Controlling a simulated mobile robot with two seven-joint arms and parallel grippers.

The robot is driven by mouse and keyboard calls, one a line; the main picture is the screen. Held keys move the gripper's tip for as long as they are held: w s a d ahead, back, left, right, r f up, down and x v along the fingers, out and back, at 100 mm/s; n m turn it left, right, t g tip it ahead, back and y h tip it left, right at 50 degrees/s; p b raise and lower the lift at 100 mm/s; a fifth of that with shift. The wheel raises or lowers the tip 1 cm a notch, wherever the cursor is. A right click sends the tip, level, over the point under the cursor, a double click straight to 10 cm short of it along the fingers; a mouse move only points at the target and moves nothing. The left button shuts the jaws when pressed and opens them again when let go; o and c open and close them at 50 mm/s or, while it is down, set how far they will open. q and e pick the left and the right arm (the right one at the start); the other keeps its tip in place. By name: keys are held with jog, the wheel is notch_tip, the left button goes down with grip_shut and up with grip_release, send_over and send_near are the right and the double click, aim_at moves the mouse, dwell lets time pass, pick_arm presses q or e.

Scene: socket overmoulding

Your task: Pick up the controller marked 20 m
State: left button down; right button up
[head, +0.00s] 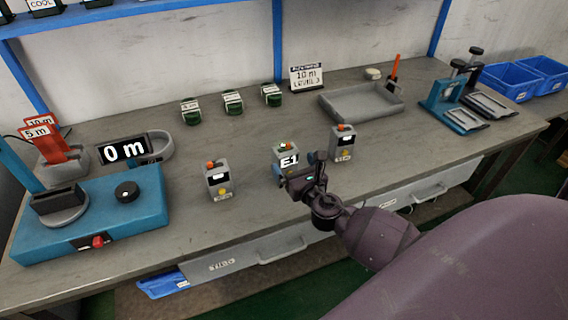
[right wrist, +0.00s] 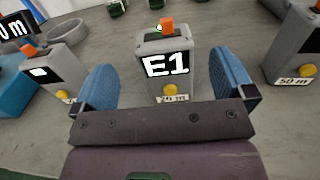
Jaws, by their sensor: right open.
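The controller marked 20 m (right wrist: 165,60) is a grey box with an orange knob on top, a dark display reading E1 and a yellow button. It stands upright on the bench and also shows in the head view (head: 286,150), its lower part hidden by my right gripper (head: 298,172). In the right wrist view, my right gripper (right wrist: 165,78) is open, its two blue fingers on either side of this controller. A gap shows at each side; whether the fingertips reach past its front face I cannot tell. My left gripper is not in view.
A similar controller (head: 218,180) stands to the left, its label partly hidden in the wrist view. Another, marked 50 m (right wrist: 293,82), stands to the right. A blue machine (head: 130,215) is left.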

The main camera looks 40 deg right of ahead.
aim_at(282, 145)
jog(key=shift+w+d+f+b, duration=0.15)
jog(key=shift+w+d, duration=0.15)
jog(key=shift+w, duration=0.95)
jog(key=shift+w+d+r+b, duration=0.1)
jog(key=shift+w+d, duration=0.2)
jog(key=shift+w, duration=0.95)
jog(key=shift+w+d+f+b, duration=0.15)
jog(key=shift+w+d, duration=0.15)
jog(key=shift+w, duration=0.95)
jog(key=c, duration=1)
